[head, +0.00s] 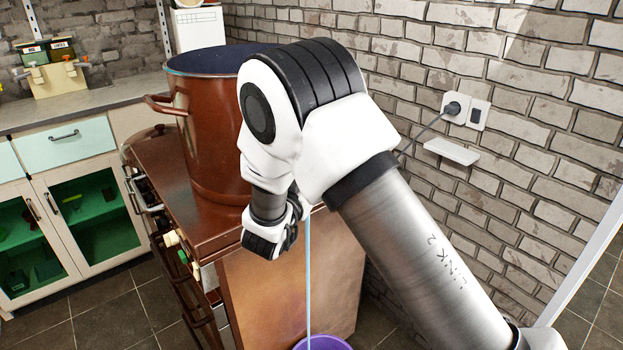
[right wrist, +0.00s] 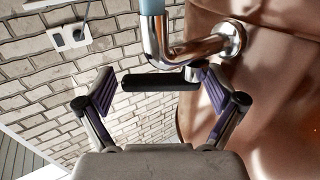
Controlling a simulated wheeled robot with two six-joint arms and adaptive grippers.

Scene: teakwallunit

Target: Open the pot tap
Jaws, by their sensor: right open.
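The large brown pot (head: 205,130) stands on the brown stove-like unit in the head view. Its chrome tap (right wrist: 190,50) shows in the right wrist view, joined to the pot's wall (right wrist: 275,85). The tap's black handle (right wrist: 153,81) lies between the fingers of my right gripper (right wrist: 155,88), which is open; I cannot tell whether a finger touches it. A pale blue stream (head: 308,285) drops in the head view, and a pale blue column (right wrist: 152,7) meets the spout's end. My left gripper is out of view.
A purple bucket (head: 323,343) stands below the stream, partly cut off by the frame. The brown unit (head: 285,285) carries the pot. A brick wall (head: 520,120) with a socket (head: 456,106) and a small white shelf (head: 452,151) is at right. Cabinets (head: 90,215) stand at left.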

